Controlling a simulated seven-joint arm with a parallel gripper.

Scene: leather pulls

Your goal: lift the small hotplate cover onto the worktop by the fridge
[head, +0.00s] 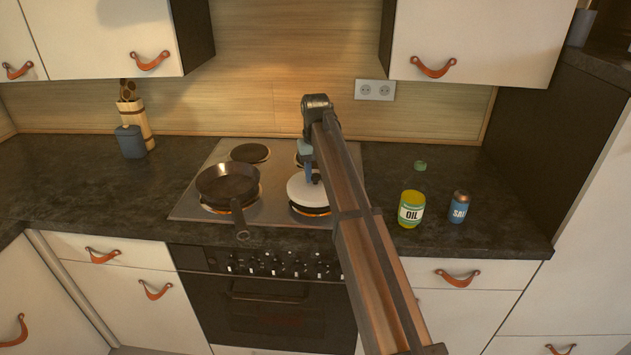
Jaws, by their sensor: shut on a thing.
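The small hotplate cover (299,193) is a pale round disc over the front right hotplate of the hob. An orange glow shows under its front edge; I cannot tell whether it touches the plate. My gripper (313,179) comes down on the cover from above and is shut on it near its middle; the grip point is small and partly hidden. The dark worktop (503,222) continues right of the hob to a tall white unit (586,240) at the right edge, which looks like the fridge.
A dark frying pan (228,184) sits on the front left hotplate, its handle pointing forward. Bare worktop lies right of the salt. Wall cupboards (475,40) hang above.

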